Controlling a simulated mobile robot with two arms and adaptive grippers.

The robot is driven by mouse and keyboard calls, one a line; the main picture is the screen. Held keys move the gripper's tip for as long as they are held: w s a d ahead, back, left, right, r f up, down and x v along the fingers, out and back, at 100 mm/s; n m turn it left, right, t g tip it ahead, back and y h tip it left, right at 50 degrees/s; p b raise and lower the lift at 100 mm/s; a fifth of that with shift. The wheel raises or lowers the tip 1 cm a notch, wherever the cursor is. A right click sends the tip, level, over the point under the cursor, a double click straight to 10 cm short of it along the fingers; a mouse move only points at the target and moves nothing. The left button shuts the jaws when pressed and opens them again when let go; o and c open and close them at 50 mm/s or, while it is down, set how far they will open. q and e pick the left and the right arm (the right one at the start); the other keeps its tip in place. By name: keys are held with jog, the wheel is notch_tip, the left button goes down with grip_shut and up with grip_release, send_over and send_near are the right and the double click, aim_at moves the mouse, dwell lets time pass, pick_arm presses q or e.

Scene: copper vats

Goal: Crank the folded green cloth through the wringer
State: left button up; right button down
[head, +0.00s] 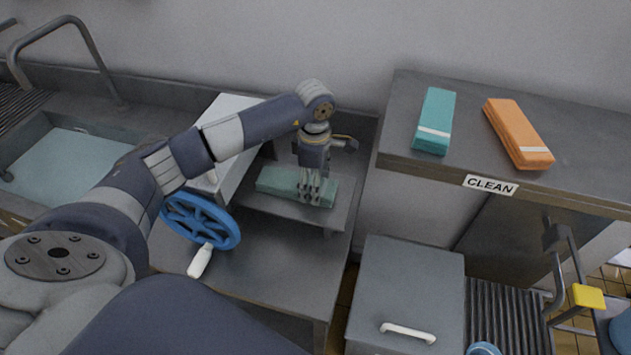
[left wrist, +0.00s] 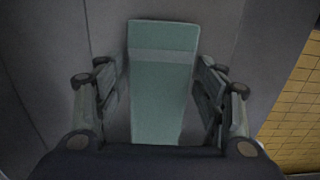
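The folded green cloth (head: 270,180) lies flat on the grey tray (head: 335,215) at the wringer's right side. The wringer (head: 222,112) has a pale housing and a blue crank wheel (head: 203,222) with a white handle (head: 200,261). In the left wrist view the cloth (left wrist: 163,95), with a paler band, shows between the fingers of my left gripper (left wrist: 162,85). The fingers are open, with a gap on each side of the cloth. My arm hides part of the wringer. My right gripper is out of view.
A shelf marked CLEAN (head: 490,185) at right holds a teal folded cloth (head: 435,120) and an orange one (head: 518,133). A sink (head: 70,160) with a tap is at left. A grey lidded bin (head: 405,290) stands right of the wringer's bench.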

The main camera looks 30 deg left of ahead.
pick_arm(q)
jog(key=shift+o, duration=0.6)
jog(key=shift+r, duration=0.35)
notch_tip(320, 180, up, 11)
jog(key=shift+r, duration=0.15)
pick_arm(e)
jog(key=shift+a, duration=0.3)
